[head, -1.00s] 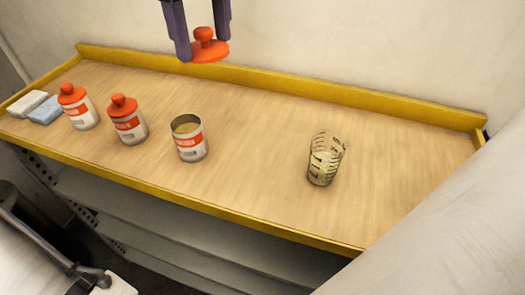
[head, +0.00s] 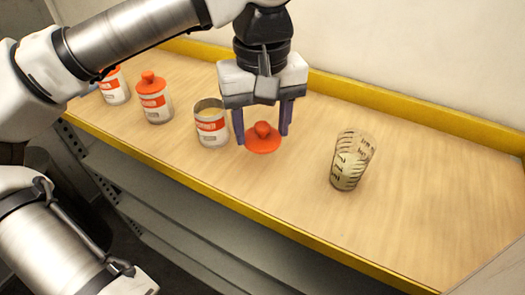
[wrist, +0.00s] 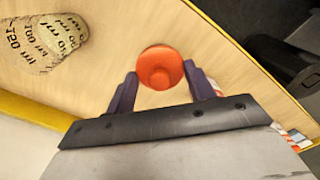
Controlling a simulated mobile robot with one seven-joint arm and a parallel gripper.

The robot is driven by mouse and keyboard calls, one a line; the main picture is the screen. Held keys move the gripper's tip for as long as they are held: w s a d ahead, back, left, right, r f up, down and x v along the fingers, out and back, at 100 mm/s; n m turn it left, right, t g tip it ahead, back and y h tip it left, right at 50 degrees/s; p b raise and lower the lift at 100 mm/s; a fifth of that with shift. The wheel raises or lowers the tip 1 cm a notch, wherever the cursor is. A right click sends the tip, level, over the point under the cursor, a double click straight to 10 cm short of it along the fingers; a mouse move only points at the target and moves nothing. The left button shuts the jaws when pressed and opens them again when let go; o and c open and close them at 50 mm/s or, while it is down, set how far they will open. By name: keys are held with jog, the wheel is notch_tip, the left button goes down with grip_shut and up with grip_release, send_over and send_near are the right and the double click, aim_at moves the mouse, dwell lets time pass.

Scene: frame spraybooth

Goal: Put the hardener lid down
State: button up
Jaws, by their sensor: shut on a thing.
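The hardener lid (head: 264,145) is a red-orange disc with a round knob on top. My gripper (head: 262,138) points down and is shut on it, with one dark purple finger on each side. The lid is level, at or just above the wooden bench top; I cannot tell whether it touches. In the wrist view the lid (wrist: 160,67) shows between the fingertips (wrist: 162,78). The open can (head: 211,128), white with a red label and no lid, stands just left of the gripper in the head view.
A clear measuring cup (head: 351,161) with pale liquid stands to the right of the lid. Two red-capped containers, one near (head: 154,100) and one farther left (head: 114,88), stand left of the can. A yellow rim (head: 410,116) edges the bench (head: 440,190). The bench's right side is clear.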

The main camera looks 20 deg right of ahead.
aim_at(262, 167)
jog(key=shift+f, duration=3.3)
jog(key=shift+f, duration=0.2)
jog(key=o, duration=0.9)
jog(key=shift+r, duration=0.1)
jog(key=shift+r, duration=0.1)
notch_tip(262, 167, up, 12)
jog(key=shift+r+b, duration=0.1)
jog(key=shift+b, duration=0.25)
